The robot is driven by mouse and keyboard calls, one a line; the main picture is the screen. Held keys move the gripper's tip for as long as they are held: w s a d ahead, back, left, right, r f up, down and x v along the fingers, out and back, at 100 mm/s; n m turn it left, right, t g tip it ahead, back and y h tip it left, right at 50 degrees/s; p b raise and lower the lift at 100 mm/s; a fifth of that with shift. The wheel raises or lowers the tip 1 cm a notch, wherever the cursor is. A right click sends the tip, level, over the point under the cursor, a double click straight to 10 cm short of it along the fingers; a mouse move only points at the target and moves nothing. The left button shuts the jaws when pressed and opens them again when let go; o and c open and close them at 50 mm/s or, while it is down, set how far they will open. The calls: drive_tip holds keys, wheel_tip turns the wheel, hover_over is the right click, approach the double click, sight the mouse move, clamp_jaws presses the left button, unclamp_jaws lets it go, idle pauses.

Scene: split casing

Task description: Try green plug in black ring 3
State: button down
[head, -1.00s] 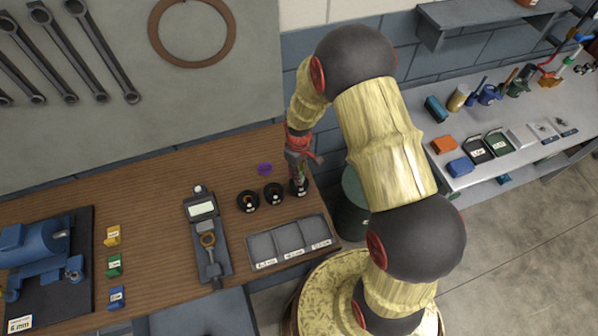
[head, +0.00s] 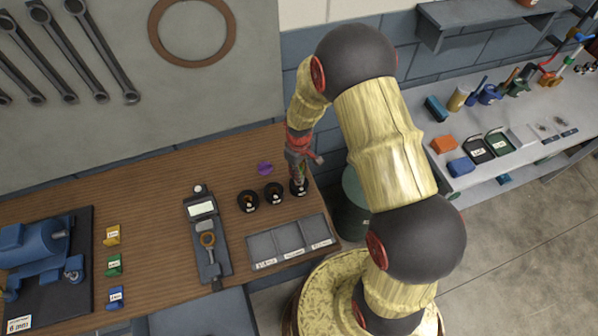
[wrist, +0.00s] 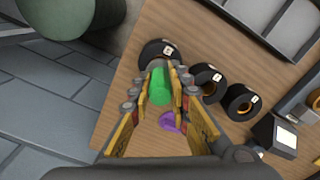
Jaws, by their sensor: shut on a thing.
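My gripper (wrist: 159,88) is shut on the green plug (wrist: 160,84), which stands out between the two fingers in the wrist view. The plug's far end is over the end black ring (wrist: 151,52); I cannot tell whether it is inside the hole or just above it. In the head view my gripper (head: 298,170) points down at the same ring (head: 299,190), the rightmost of the three black rings. The middle ring (head: 274,194) and the left ring (head: 248,202) stand beside it, each with an orange-brown inside. Their label numbers are too small to read surely.
A purple piece (head: 264,168) lies on the wooden bench behind the rings. A grey three-compartment tray (head: 290,242) is in front, and a gauge with a screen (head: 208,235) is at left. A dark green bin (head: 353,205) stands beyond the bench's right end.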

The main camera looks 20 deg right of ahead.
drive_tip(key=shift+f+b, duration=0.35)
drive_tip(key=shift+f, duration=0.2)
drive_tip(key=shift+r+p, duration=0.65)
drive_tip(key=shift+r, duration=0.5)
idle(0.9)
drive_tip(key=shift+r+p, duration=1.15)
drive_tip(key=shift+r, duration=0.85)
